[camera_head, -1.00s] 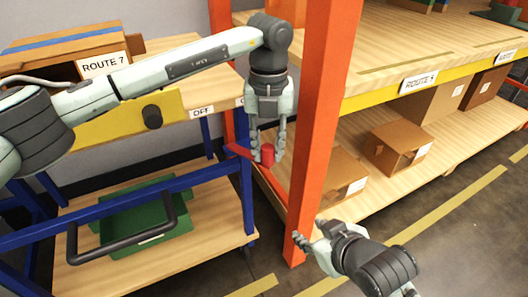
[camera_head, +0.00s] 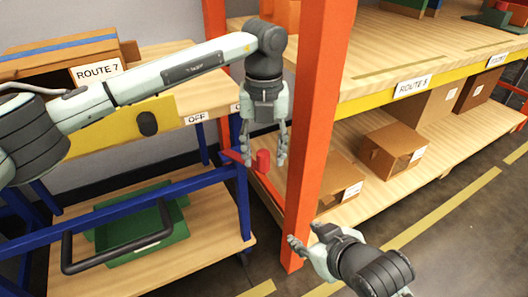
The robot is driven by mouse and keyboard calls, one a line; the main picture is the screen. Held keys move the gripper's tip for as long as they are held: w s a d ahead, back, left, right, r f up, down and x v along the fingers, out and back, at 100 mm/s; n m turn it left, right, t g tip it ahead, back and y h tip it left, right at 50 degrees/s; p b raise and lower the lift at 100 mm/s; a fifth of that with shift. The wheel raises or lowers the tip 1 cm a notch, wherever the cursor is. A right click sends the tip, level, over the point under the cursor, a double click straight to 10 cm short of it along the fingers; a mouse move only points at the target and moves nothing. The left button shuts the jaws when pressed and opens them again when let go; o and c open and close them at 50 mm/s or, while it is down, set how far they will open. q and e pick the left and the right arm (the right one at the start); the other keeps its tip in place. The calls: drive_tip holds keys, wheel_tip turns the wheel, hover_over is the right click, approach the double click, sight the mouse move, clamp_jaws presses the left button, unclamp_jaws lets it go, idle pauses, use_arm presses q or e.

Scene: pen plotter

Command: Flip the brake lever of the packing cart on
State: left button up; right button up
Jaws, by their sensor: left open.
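The packing cart has a blue frame (camera_head: 120,213), a wooden top and a yellow panel with a black knob (camera_head: 148,123). An OFF label (camera_head: 195,118) is on its front edge; the label to its right is mostly hidden by my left gripper. A red lever (camera_head: 232,156) with an upright red cylindrical knob (camera_head: 263,160) shows at the cart's right end. My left gripper (camera_head: 263,158) points down, open, its fingers on either side of the red knob in the picture. Contact cannot be told. My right gripper (camera_head: 304,234) is low, fingers apart, with nothing visible between them.
An orange rack post (camera_head: 318,110) stands right beside my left gripper, with my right gripper near its foot. Rack shelves at right hold cardboard boxes (camera_head: 393,150). A green bin (camera_head: 135,228) sits on the cart's lower shelf behind a black handle (camera_head: 64,250).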

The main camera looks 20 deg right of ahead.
use_arm(q)
wheel_tip(320, 180, up, 12)
idle(0.4)
